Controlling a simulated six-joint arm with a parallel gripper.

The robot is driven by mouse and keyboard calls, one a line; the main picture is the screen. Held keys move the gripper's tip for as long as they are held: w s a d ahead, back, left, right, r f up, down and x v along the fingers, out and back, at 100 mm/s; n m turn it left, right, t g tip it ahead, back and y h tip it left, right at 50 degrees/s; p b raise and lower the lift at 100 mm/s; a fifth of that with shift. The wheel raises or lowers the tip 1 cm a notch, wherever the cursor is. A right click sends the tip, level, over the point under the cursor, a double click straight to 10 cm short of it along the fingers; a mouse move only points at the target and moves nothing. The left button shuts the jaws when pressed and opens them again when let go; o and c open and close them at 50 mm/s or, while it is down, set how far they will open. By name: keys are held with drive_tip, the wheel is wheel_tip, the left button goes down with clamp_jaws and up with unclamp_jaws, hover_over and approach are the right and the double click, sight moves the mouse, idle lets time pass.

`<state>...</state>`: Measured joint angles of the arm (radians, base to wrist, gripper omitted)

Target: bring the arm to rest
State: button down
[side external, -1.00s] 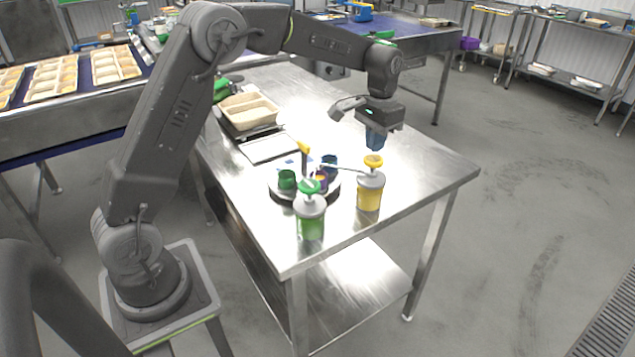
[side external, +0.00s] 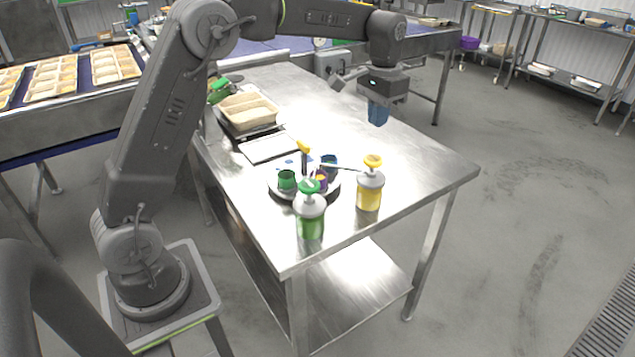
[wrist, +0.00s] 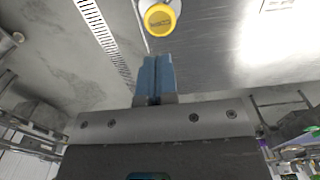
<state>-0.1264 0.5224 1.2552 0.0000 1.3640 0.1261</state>
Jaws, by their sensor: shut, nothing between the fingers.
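My gripper (side external: 377,113) hangs above the right part of the steel table (side external: 420,160), pointing down, its blue fingers closed together with nothing between them. In the wrist view my gripper (wrist: 156,62) shows the two blue fingers side by side and touching. It is apart from everything on the table. A bottle with a yellow pump top (side external: 370,190) stands on the table below it; its yellow cap (wrist: 160,19) shows at the top of the wrist view.
A bottle with a green top (side external: 310,218) stands near the front edge. Beside it a round holder (side external: 275,190) carries coloured cups. A scale (side external: 268,149) and a tray of rice-coloured food (side external: 250,112) lie farther back. The table's right side is clear.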

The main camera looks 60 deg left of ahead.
drive_tip(key=s+d+r+t, duration=0.1)
drive_tip(key=s+d+r, duration=0.15)
drive_tip(key=s, duration=0.45)
drive_tip(key=s+d+r+t, duration=0.2)
drive_tip(key=s+r, duration=0.2)
drive_tip(key=s, duration=0.4)
drive_tip(key=s+d+f+t, duration=0.1)
drive_tip(key=s+f, duration=0.1)
drive_tip(key=s, duration=0.5)
drive_tip(key=s+d+f+t, duration=0.1)
drive_tip(key=s+f, duration=0.1)
drive_tip(key=s, duration=0.6)
drive_tip(key=shift+f+t, duration=0.3)
